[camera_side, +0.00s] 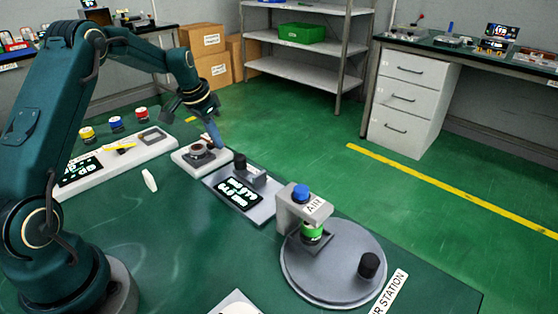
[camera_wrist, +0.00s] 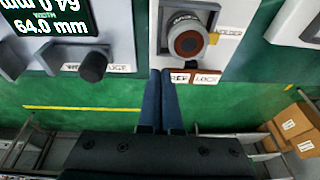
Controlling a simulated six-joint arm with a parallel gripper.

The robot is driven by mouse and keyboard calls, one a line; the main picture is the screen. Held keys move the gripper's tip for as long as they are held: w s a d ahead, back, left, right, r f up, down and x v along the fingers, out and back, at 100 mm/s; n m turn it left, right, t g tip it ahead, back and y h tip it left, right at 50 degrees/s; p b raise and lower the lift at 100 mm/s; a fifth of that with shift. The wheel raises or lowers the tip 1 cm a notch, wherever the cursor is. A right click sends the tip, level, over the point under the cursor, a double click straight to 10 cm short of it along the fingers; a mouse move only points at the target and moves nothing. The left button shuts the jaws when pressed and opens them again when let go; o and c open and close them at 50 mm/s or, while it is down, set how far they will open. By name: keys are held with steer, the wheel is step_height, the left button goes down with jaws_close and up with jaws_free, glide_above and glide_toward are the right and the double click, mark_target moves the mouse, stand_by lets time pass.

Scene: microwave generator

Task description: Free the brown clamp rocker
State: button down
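The brown clamp rocker (camera_wrist: 194,76) shows in the wrist view as a small red-brown strip on the near edge of a pale holder block (camera_wrist: 160,25). White labels sit at it; the right one reads LOCK, and the left one is partly hidden by my finger. Its tilt is hard to tell. A round grey fixture with a brown centre (camera_wrist: 187,42) is on the same block, also seen in the side view (camera_side: 200,152). My gripper (camera_wrist: 161,74) has its two blue fingers together and empty, tips beside the rocker's left end. In the side view my gripper (camera_side: 215,143) points down behind the block.
A gauge with a display reading 64.0 mm (camera_wrist: 50,18) and a black knob (camera_wrist: 94,66) stands beside the block. A round grey air station (camera_side: 335,275) stands front right. A pale panel with a display (camera_side: 90,170) is at left. A white piece (camera_side: 149,180) lies on the green table.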

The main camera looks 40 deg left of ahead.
steer(key=shift+d+f, duration=0.25)
steer(key=shift+f, duration=0.05)
steer(key=shift+r, duration=0.1)
steer(key=shift+r, duration=0.75)
steer(key=shift+r, duration=0.45)
steer(key=s+d+r, duration=0.1)
steer(key=r, duration=0.5)
steer(key=s+d+r, duration=0.2)
steer(key=r, duration=0.4)
steer(key=shift+d, duration=0.25)
